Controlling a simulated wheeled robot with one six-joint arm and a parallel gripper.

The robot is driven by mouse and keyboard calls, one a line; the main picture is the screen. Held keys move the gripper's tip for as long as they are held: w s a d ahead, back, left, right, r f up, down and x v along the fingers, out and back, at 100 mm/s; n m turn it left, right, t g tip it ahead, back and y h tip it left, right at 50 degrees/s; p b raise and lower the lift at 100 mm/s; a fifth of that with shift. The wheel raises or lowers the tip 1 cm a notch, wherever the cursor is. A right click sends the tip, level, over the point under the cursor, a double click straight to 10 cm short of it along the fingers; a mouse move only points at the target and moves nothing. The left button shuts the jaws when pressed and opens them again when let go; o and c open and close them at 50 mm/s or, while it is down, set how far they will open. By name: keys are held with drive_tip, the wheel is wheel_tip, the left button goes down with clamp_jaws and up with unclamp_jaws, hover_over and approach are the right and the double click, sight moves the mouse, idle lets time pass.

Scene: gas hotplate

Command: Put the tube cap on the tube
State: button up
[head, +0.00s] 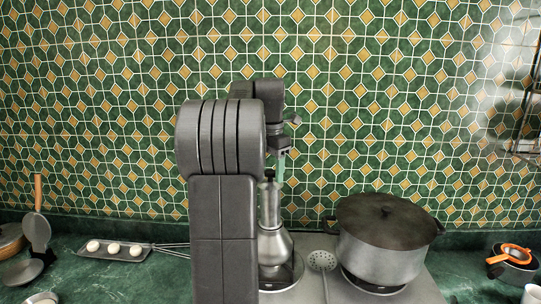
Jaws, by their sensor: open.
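My gripper (280,168) points down above the hotplate, partly hidden behind my own arm. Its pale green fingertip is beside the dark top of a tall silvery vessel (271,205). The vessel has a narrow upper part and a wider, rounded lower part, and stands upright over a burner. I cannot tell whether the fingers touch it. I cannot make out a tube or a tube cap for certain; my arm covers part of this area.
A large lidded pot (380,255) stands right of the vessel on the hotplate (425,288). A slotted spoon (322,262) lies between them. At the left are a tray (85,252) with white round pieces, a whisk (172,247) and pans. A tiled wall (400,110) closes the back.

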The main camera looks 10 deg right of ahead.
sight(270, 171)
wheel_tip(270, 171, up, 11)
drive_tip(key=p, duration=0.1)
drive_tip(key=shift+r, duration=0.15)
idle(0.4)
wheel_tip(270, 171, down, 12)
drive_tip(key=shift+b, duration=0.45)
drive_tip(key=shift+r, duration=0.5)
drive_tip(key=shift+f, duration=0.1)
